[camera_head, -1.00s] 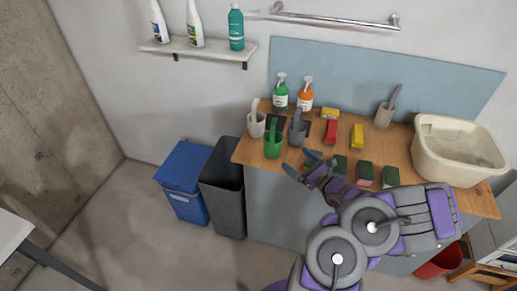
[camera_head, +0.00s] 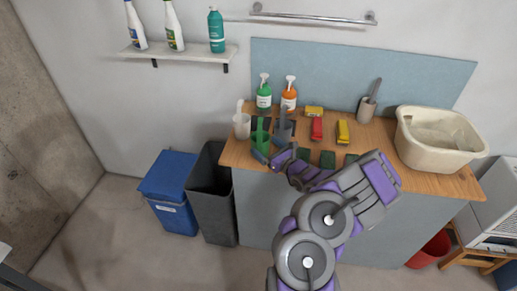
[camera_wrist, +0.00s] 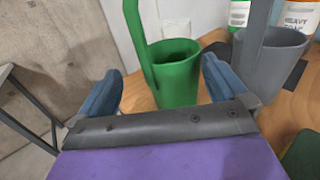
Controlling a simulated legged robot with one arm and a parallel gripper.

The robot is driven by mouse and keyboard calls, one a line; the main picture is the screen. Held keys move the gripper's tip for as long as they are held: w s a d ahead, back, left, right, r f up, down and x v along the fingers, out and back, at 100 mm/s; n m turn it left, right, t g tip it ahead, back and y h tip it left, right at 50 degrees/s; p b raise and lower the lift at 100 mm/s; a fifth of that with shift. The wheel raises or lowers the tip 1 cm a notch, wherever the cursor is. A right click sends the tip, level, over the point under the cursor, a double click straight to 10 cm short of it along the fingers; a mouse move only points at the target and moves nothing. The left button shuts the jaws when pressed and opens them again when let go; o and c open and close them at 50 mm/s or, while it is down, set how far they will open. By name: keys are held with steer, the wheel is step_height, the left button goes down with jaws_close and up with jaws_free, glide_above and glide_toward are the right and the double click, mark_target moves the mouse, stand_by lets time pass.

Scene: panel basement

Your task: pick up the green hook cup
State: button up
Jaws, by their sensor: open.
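The green hook cup (camera_head: 261,136) stands upright near the left front of the wooden counter. In the wrist view the green hook cup (camera_wrist: 176,78) is just beyond my gripper, its tall hook handle rising on the left side. My gripper (camera_wrist: 160,92) is open, with one blue finger to each side of the cup in the picture. I cannot tell how far the cup reaches between the fingers. In the head view my gripper (camera_head: 268,155) is at the cup's front and partly covers its lower part.
A grey hook cup (camera_head: 285,130) stands close to the right of the green one, and a whitish cup (camera_head: 242,124) close to the left. Green (camera_head: 264,96) and orange (camera_head: 289,96) bottles stand behind. Dark sponges (camera_head: 327,159) lie to the right. A cream basin (camera_head: 438,155) stands farther right.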

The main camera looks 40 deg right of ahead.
mark_target(255, 135)
steer(key=w, duration=0.1)
steer(key=w+d+b, duration=0.1)
steer(key=w, duration=0.1)
steer(key=w+d, duration=0.1)
steer(key=w, duration=0.1)
steer(key=shift+f+b, duration=0.35)
steer(key=shift+b, duration=0.05)
steer(key=shift+w+a+r, duration=0.1)
steer(key=shift+w+a, duration=0.1)
steer(key=shift+w, duration=0.05)
steer(key=shift+a+r, duration=0.2)
steer(key=shift+a, duration=0.25)
steer(key=shift+d+f, duration=0.15)
steer(key=shift+d, duration=0.4)
steer(key=c, duration=0.6)
steer(key=shift+c, duration=0.9)
steer(key=shift+a, duration=0.25)
steer(key=shift+c, duration=0.3)
